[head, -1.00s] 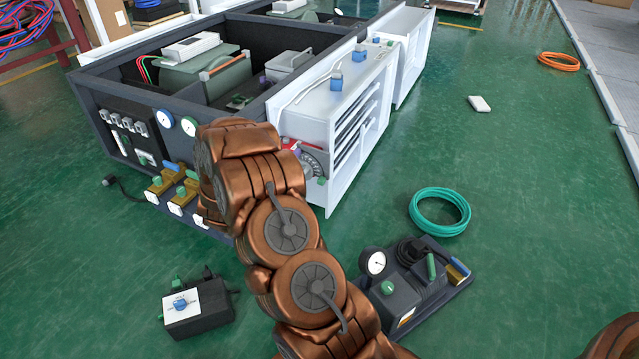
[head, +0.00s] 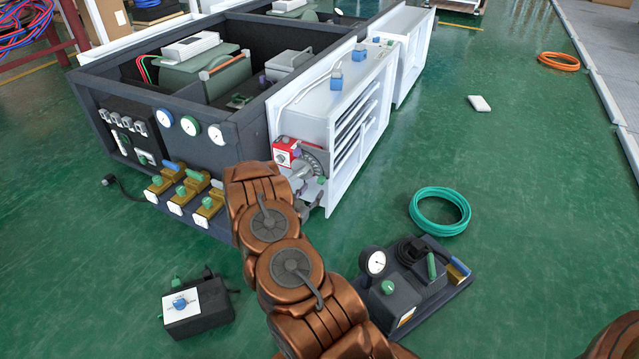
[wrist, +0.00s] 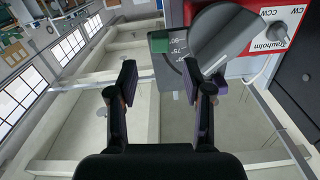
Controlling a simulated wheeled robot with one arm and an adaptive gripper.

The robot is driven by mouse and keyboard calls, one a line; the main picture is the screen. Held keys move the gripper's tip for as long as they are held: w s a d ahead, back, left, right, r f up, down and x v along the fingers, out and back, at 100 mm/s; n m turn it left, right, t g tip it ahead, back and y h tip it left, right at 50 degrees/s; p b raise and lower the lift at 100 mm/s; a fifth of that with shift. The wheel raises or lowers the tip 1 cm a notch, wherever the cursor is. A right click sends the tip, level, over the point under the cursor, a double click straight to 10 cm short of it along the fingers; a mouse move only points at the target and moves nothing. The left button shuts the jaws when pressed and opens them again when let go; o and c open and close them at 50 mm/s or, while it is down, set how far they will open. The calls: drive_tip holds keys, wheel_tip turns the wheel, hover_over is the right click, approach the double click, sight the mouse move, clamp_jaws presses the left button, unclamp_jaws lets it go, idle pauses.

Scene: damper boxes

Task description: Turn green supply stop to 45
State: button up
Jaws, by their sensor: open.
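The green stop (wrist: 159,41) is a small block at the edge of the grey degree dial (wrist: 178,58) in the wrist view, beside the 90 mark. The 75 mark is further along the scale. In the head view the green stop (head: 321,180) shows low on the dial at the white damper box's end. My gripper (wrist: 160,72) is open and empty. Its two fingers point toward the dial, with the green stop ahead of the gap between them, apart from both. In the head view my gripper shows only in part, just below the dial.
A red actuator (wrist: 265,30) with CW and CCW marks adjoins the dial, a grey round hub (wrist: 225,35) in front of it. The white damper box (head: 345,85) stands beside a dark open casing (head: 225,135). A gauge unit (head: 415,285) and teal hose coil (head: 440,211) lie right on green floor.

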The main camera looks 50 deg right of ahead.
sight(320, 182)
drive_tip(key=shift+b+x, duration=0.8)
drive_tip(key=shift+x, duration=2.4)
drive_tip(key=shift+f, duration=0.1)
clamp_jaws()
